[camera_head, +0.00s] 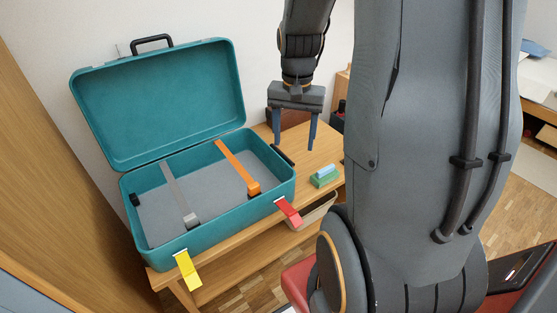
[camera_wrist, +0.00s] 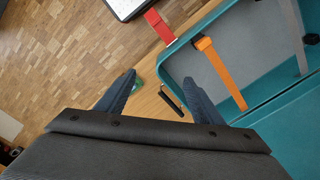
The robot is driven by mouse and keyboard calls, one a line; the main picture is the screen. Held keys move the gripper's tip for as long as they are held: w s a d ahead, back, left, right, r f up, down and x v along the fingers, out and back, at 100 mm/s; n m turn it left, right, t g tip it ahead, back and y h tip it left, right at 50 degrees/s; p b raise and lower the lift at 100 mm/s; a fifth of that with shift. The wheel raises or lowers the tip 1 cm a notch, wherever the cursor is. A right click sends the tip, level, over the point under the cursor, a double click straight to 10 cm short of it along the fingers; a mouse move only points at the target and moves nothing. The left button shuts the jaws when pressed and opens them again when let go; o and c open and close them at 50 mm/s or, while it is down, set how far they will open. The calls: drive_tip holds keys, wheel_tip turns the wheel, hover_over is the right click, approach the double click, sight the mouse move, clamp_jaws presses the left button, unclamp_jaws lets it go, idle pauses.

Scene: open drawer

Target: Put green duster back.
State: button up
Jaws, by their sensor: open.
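The green duster (camera_head: 325,176), a small block with a paler blue-grey upper part, lies on the wooden bench (camera_head: 322,158) right of the open teal suitcase (camera_head: 215,236). In the wrist view a bit of the green duster (camera_wrist: 138,84) shows beside the left finger, which hides part of it. My gripper (camera_head: 295,144) is open and empty, pointing down above the bench, behind and left of the duster in the head view.
The suitcase's lid stands open. An orange strap (camera_head: 238,167) and a grey strap (camera_head: 178,195) cross its grey interior. A red tag (camera_head: 288,210) and a yellow tag (camera_head: 187,270) stick out at its front. A brown object (camera_head: 288,118) stands behind my gripper. A basket (camera_head: 312,215) sits below.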

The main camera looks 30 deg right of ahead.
drive_tip(key=s+a+r+n, duration=0.5)
drive_tip(key=s+a+n, duration=0.2)
drive_tip(key=s+a, duration=0.4)
drive_tip(key=shift+a+r, duration=0.2)
drive_tip(key=shift+a, duration=0.15)
drive_tip(key=a+r+n+p, duration=0.1)
drive_tip(key=a+r+p, duration=0.2)
drive_tip(key=p, duration=0.6)
wheel_tip(320, 180, up, 2)
drive_tip(key=shift+s+a+n, duration=0.25)
drive_tip(key=shift+s+n, duration=0.15)
